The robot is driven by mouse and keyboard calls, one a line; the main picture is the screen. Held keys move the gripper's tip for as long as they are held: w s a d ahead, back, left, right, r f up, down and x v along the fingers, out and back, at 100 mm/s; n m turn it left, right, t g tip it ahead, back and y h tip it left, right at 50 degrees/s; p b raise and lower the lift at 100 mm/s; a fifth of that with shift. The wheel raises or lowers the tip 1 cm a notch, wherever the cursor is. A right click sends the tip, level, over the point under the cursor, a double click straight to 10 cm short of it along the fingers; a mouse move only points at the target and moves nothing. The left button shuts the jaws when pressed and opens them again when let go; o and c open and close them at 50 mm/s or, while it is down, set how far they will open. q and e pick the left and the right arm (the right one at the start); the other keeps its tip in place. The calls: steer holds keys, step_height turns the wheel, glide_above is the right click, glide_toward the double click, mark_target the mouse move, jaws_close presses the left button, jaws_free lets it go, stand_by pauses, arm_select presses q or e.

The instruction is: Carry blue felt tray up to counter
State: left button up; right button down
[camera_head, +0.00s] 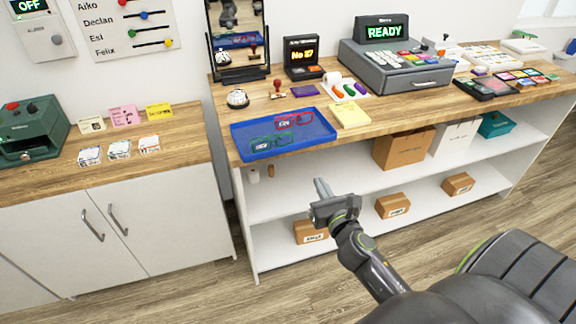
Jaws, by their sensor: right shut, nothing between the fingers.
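The blue felt tray (249,153) lies flat on the wooden counter (400,123), near its left end and front edge. A pair of green glasses (272,141) and a pair of red glasses (293,121) lie in it. My right gripper (322,188) is in front of the counter, below its top and apart from the tray. Its fingers are together with nothing between them. My left gripper is not in view.
A yellow pad (350,114) lies right of the tray. A bell (237,98), a stamp (277,90), a mirror (238,40) and a cash register (396,68) stand behind. Boxes (402,149) fill parts of the shelves below. A lower cabinet (120,225) stands left.

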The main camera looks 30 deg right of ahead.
glide_toward(297, 145)
steer(key=shift+n, duration=0.3)
steer(key=x, duration=0.5)
steer(key=shift+w+d+f, duration=0.1)
steer(key=shift+f, duration=0.1)
steer(key=shift+x, duration=0.8)
steer(key=x, duration=0.6)
steer(key=shift+w+b, duration=0.2)
steer(key=shift+b, duration=0.1)
